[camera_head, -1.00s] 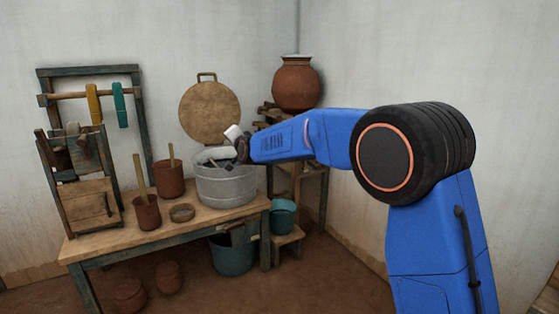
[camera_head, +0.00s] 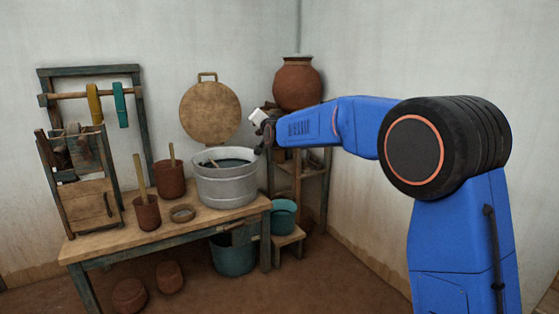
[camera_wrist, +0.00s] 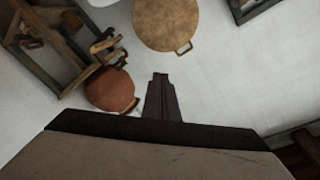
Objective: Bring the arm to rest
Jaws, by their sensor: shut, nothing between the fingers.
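My blue arm (camera_head: 360,125) reaches from the right toward the back corner. My gripper (camera_head: 261,147) is at its end, beside the upper right rim of the grey metal tub (camera_head: 226,186), apart from the wall. In the wrist view my gripper (camera_wrist: 161,82) has its fingers together with nothing between them. A white piece (camera_head: 259,115) shows at my wrist. The tub stands on the wooden table (camera_head: 225,217) and holds dark liquid with a stick in it.
A clay pot (camera_head: 297,84) sits on a wooden rack (camera_head: 318,185) behind my arm. A round lid (camera_head: 210,112) leans on the wall. Brown pots (camera_head: 147,214) and a tool rack (camera_head: 82,205) are on the table. A teal bucket (camera_head: 283,216) stands on a stool. Floor at right is open.

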